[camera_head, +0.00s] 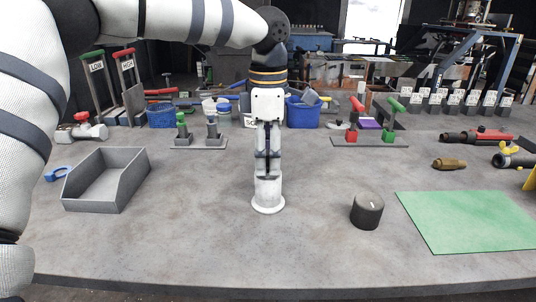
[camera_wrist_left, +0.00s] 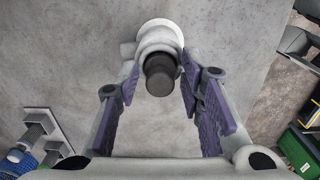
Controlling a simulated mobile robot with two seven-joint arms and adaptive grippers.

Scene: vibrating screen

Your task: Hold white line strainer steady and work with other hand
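The white line strainer (camera_head: 268,191) stands upright on the grey table in the middle of the head view, on a round white flange. In the left wrist view its dark round top (camera_wrist_left: 160,74) shows between my fingers, with the white flange (camera_wrist_left: 160,32) beyond it. My left gripper (camera_head: 268,165) points straight down over the strainer. In the left wrist view its purple-padded fingers (camera_wrist_left: 158,78) are on both sides of the strainer, with small gaps beside the dark top. Whether the fingertips touch the white body is unclear. My right gripper is not in view.
A grey open bin (camera_head: 106,184) is at the left. A dark cylinder (camera_head: 367,211) stands right of the strainer, before a green mat (camera_head: 468,221). Brass fitting (camera_head: 449,163) and valve stands (camera_head: 369,139) are farther back right. The front centre is clear.

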